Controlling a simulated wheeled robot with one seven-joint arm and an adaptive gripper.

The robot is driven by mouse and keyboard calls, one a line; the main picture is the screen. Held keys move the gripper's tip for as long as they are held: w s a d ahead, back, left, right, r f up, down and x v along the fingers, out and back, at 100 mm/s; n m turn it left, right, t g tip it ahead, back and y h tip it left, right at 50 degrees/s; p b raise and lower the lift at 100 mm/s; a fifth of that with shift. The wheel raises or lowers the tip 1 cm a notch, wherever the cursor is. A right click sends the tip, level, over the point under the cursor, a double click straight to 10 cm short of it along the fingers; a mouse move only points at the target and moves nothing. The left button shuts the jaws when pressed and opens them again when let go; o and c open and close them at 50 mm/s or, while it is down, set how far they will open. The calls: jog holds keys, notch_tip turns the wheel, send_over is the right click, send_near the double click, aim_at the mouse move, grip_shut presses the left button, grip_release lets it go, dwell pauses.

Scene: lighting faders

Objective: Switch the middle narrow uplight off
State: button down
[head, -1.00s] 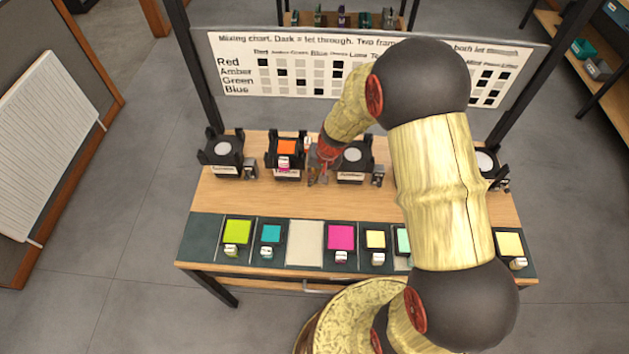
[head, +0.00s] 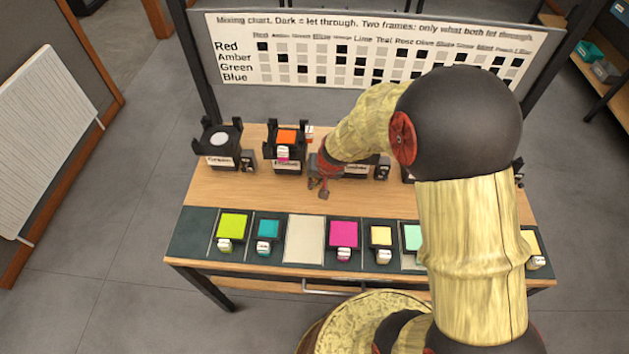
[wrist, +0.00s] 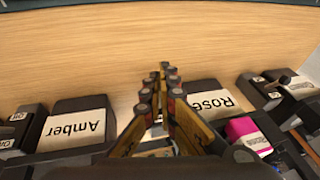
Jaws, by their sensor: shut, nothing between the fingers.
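A row of dark uplights stands along the back of the table. A switch box (head: 382,168) stands at Amber's right. The Green uplight (head: 218,142) has a switch box (head: 249,160).
Coloured filter frames, including lime (head: 232,226), teal (head: 268,229) and magenta (head: 343,234), lie on the dark front strip. A mixing chart (head: 380,55) stands behind. My arm covers the right-hand uplights. Bare wood (head: 250,192) lies between the rows.

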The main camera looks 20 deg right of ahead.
dwell(0.3)
jog(key=shift+w, duration=0.1)
jog(key=shift+w+d+r+p, duration=0.3)
jog(key=shift+w+r+p, duration=0.1)
jog(key=shift+w, duration=0.1)
